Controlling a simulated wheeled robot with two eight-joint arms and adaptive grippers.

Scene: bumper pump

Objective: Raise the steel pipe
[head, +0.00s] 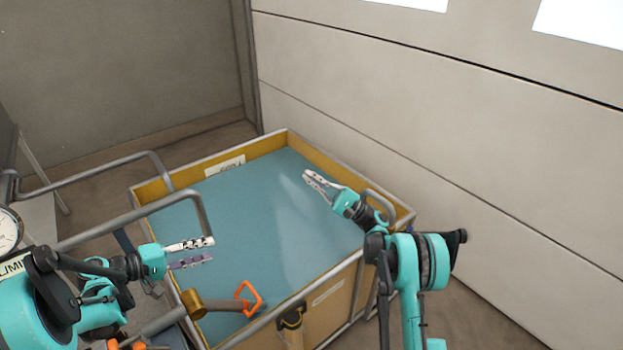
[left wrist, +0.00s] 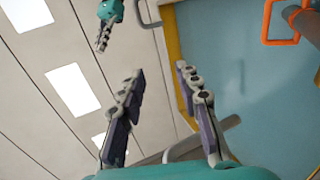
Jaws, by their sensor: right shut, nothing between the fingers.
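A grey pipe (head: 163,322) lies low at the front left of the bin, with a brass-coloured collar (head: 193,303) around it. I cannot tell for sure that it is the steel pipe. An orange loop handle (head: 248,298) is at its right end; the loop also shows at the top right of the left wrist view (left wrist: 267,25). My left gripper (head: 212,250) is open and empty above the pipe, apart from it; its parted fingers show in the left wrist view (left wrist: 158,72). My right gripper (head: 306,180) is shut and empty above the bin's right half.
A yellow bin with a metal rim (head: 146,190) and a flat blue inside (head: 260,220) fills the middle. Bent grey tube rails (head: 110,163) stand at its left. A pale panelled wall (head: 450,120) is behind. A round gauge (head: 8,230) is at the far left.

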